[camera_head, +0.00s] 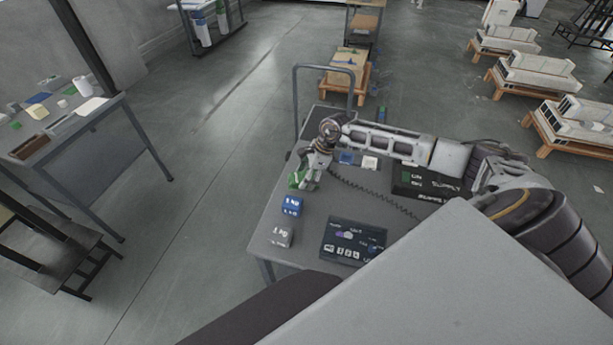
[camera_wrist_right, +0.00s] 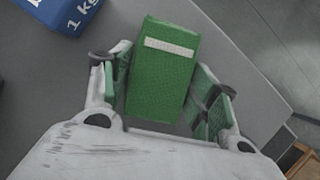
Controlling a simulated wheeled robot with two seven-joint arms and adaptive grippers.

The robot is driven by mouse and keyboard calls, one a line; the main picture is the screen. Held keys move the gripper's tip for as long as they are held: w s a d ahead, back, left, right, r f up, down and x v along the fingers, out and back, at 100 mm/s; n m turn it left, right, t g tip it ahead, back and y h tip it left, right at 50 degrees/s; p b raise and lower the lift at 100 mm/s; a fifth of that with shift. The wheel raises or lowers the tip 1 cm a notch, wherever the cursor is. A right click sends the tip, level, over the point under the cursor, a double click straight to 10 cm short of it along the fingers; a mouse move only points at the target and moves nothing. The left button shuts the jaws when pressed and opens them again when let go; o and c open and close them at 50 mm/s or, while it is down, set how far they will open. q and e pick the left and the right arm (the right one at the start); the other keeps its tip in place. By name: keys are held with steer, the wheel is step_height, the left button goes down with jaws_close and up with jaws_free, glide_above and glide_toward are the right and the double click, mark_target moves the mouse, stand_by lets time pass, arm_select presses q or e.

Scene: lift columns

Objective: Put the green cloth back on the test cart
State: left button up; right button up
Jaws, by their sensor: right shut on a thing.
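The green cloth (camera_wrist_right: 163,68) looks like a folded, box-shaped green bundle with a white strip. My right gripper (camera_wrist_right: 165,95) is shut on it, its green-padded fingers on either side. In the head view the green cloth (camera_head: 296,179) shows at the end of my right arm, over the left edge area of the test cart (camera_head: 330,205). I cannot tell whether it touches the cart top. My left gripper is not in view.
A blue 1 KG block (camera_head: 291,206) and a grey 1 KG block (camera_head: 279,237) stand near the cart's left edge. A dark panel (camera_head: 352,241) and a black supply box (camera_head: 425,185) are also on it. The cart's handle (camera_head: 322,67) rises at the far end.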

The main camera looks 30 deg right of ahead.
steer(key=o, duration=0.8)
steer(key=shift+o, duration=0.9)
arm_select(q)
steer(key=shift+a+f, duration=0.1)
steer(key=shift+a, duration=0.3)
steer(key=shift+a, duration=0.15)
arm_select(e)
steer(key=shift+r, duration=0.1)
